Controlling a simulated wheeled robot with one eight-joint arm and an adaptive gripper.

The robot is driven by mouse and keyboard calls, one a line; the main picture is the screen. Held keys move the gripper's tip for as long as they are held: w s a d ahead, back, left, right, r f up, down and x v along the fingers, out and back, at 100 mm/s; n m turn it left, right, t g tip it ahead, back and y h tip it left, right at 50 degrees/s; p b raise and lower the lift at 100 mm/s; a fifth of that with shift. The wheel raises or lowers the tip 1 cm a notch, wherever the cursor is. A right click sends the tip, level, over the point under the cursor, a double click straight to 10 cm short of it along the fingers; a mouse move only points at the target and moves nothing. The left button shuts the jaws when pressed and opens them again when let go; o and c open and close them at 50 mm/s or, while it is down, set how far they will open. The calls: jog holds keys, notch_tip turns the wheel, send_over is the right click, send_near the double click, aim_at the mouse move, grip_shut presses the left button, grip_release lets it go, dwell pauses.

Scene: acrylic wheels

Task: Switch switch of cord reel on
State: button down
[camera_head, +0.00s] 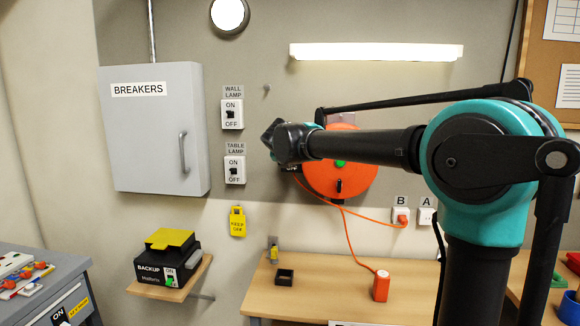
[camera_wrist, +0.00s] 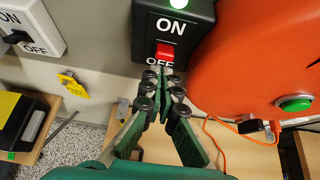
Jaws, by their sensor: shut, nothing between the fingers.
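The cord reel (camera_head: 345,180) is a round orange drum on the wall, partly hidden behind my arm in the head view; its orange side (camera_wrist: 255,60) fills the right of the wrist view. Its black switch box (camera_wrist: 200,20) stands to the left of the drum, with a red switch (camera_wrist: 166,50) between the words ON above and OFF below. A bright green light (camera_wrist: 178,3) shows at the top of the box. My gripper (camera_wrist: 164,73) is shut and empty, its tips just below the red switch, overlapping OFF; contact cannot be told. In the head view my gripper (camera_head: 276,140) largely hides the box.
Wall lamp (camera_head: 231,114) and table lamp (camera_head: 234,170) switches and a grey breaker cabinet (camera_head: 155,128) are to the left.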

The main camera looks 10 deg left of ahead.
jog(key=shift+r, duration=0.1)
jog(key=shift+r, duration=0.75)
jog(key=shift+w, duration=0.1)
notch_tip(320, 180, down, 4)
jog(key=s, duration=0.2)
jog(key=w+r+v, duration=0.1)
jog(key=v, duration=0.8)
jog(key=shift+s+r, duration=0.3)
jog(key=shift+r, duration=0.1)
